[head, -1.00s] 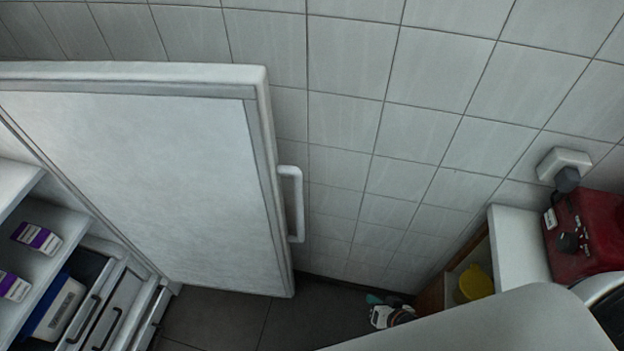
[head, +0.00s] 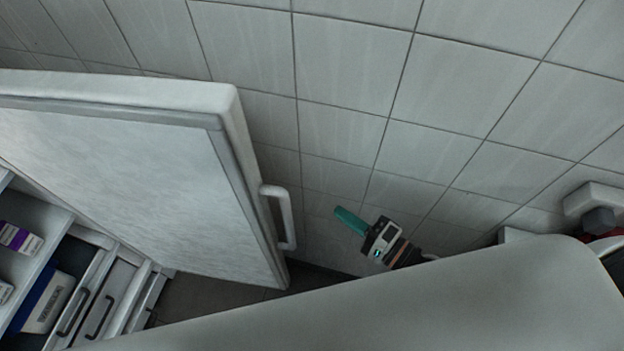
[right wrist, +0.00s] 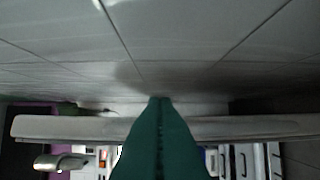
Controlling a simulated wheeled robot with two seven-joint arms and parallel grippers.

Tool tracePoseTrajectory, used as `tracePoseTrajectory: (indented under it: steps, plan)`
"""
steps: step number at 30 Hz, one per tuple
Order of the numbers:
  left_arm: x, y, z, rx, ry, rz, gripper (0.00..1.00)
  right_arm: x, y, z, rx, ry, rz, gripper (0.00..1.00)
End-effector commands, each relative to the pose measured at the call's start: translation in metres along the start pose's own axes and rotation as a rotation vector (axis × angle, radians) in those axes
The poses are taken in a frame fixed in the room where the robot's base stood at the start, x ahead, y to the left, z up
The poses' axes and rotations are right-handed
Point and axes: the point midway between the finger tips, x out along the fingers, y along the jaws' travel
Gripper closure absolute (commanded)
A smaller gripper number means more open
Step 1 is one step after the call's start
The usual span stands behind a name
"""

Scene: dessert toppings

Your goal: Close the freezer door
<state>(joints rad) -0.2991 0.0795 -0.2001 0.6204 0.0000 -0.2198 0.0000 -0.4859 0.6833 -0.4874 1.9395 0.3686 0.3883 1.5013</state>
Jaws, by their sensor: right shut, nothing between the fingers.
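The white freezer door (head: 120,190) stands wide open at the left of the head view, with its inner face showing. Its white handle (head: 279,217) is on the outer edge. My right gripper (head: 345,217), with green fingers, is shut and empty, to the right of the handle and close to the tiled wall. I cannot tell whether the fingers touch the door. My left gripper is not in view.
The tiled wall (head: 350,90) is behind the door.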

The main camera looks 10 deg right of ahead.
Motion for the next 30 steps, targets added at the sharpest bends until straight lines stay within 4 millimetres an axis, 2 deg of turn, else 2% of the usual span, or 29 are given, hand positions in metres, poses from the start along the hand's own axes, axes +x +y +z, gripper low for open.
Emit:
tracePoseTrajectory:
  steps: [5,8,18,24,30]
  plan:
    - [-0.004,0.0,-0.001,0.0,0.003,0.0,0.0,0.012,0.004,-0.001,0.012,0.002,0.008,1.0]
    - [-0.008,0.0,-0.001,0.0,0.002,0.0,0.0,0.029,0.006,-0.001,0.009,0.002,0.01,1.0]
    - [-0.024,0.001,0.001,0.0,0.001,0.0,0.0,0.101,0.006,-0.001,0.008,0.002,0.008,1.0]
    - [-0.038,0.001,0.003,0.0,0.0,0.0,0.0,0.091,0.005,-0.029,0.012,0.002,0.003,1.0]
    - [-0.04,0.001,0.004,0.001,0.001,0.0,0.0,0.087,0.003,-0.038,0.008,0.002,0.004,1.0]
